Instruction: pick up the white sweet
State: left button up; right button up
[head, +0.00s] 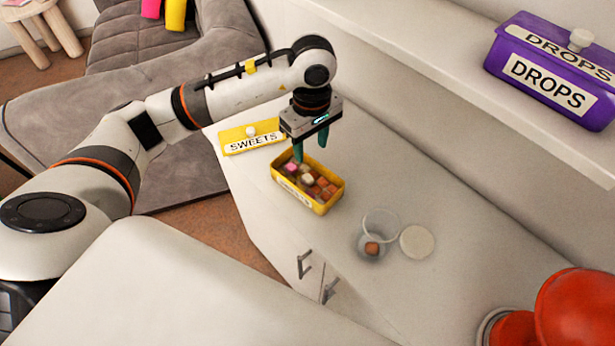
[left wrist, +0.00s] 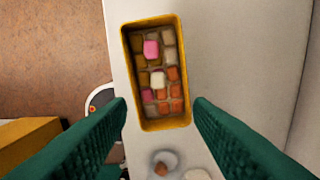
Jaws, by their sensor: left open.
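The yellow sweets box (head: 325,208) stands open on the white counter, and it also fills the middle of the left wrist view (left wrist: 130,88). It holds pink, white or cream, orange and brown sweets in rows. A bright white sweet (left wrist: 158,79) lies near the middle, and a pale sweet shows in the head view (head: 306,179). A pink sweet (left wrist: 151,48) sits farther up. My left gripper (head: 311,153) is open and empty above the box, its green fingers on either side of the box in the left wrist view (left wrist: 160,104). My right gripper is out of view.
The yellow SWEETS lid (head: 252,139) lies behind the box, to its left. A clear cup (head: 381,224) with one brown sweet and a round white lid (head: 417,242) stand to the right. A purple DROPS box (head: 550,72) stands on the shelf. A red rounded object (head: 575,308) is at lower right.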

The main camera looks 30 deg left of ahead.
pick_arm(q)
jog(key=p, duration=0.2)
send_over(309, 178)
jog(key=f, duration=0.5)
jog(key=shift+d+f, duration=0.2)
jog(key=shift+f, duration=0.5)
notch_tip(309, 178, down, 4)
jog(key=shift+a+r+p, duration=0.15)
jog(key=shift+r+p, duration=0.05)
jog(key=shift+p, duration=0.8)
jog(key=shift+f, duration=0.45)
grip_shut()
